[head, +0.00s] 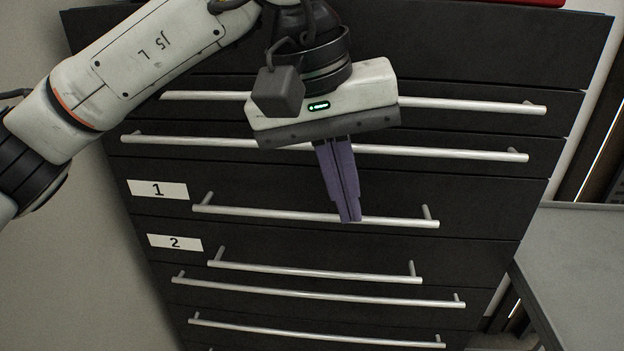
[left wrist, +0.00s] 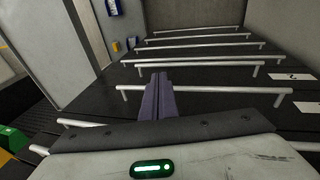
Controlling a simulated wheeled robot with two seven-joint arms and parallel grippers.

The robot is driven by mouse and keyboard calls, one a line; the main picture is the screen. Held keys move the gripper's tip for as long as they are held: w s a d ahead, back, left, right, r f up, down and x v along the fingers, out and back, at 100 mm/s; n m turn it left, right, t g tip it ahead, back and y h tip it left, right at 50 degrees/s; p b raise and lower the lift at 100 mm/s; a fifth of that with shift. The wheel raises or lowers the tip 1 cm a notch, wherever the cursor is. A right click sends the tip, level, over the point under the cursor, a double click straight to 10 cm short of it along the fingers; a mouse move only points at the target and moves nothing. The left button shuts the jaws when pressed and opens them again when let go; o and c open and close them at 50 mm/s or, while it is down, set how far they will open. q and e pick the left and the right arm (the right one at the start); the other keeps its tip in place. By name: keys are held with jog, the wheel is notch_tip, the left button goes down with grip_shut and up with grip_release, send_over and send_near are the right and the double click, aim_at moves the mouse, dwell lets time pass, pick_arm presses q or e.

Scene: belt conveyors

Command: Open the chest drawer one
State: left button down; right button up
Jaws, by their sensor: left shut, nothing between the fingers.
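The dark chest of drawers (head: 330,185) fills the head view. Drawer one carries a white label "1" (head: 158,190) at its left and a long silver bar handle (head: 270,212). My left gripper (head: 350,218) hangs in front of the chest with its purple fingers shut and empty. The fingertips overlap the right part of drawer one's handle; whether they touch it I cannot tell. In the left wrist view the fingers (left wrist: 157,80) cross in front of that handle (left wrist: 215,90). Drawer one looks closed. My right gripper is out of view.
Drawer two, with its label "2" (head: 175,243) and handle (head: 310,267), lies just below. More bar handles run above (head: 450,152) and below (head: 320,296). A grey table-like surface (head: 580,265) stands close at the right. A pale wall (head: 70,240) is at the left.

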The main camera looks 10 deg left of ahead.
aim_at(309, 194)
pick_arm(q)
jog(key=w+a+r+y, duration=0.1)
jog(key=w+a+r+t+y, duration=0.1)
jog(key=a+r, duration=0.1)
jog(key=w+a+r+t, duration=0.1)
jog(key=a, duration=0.1)
jog(key=shift+w+a+r+y, duration=0.15)
jog(key=shift+w+a+y, duration=0.1)
jog(key=shift+w+y, duration=0.15)
jog(key=x, duration=0.9)
jog(key=shift+d, duration=0.15)
jog(key=shift+d, duration=0.1)
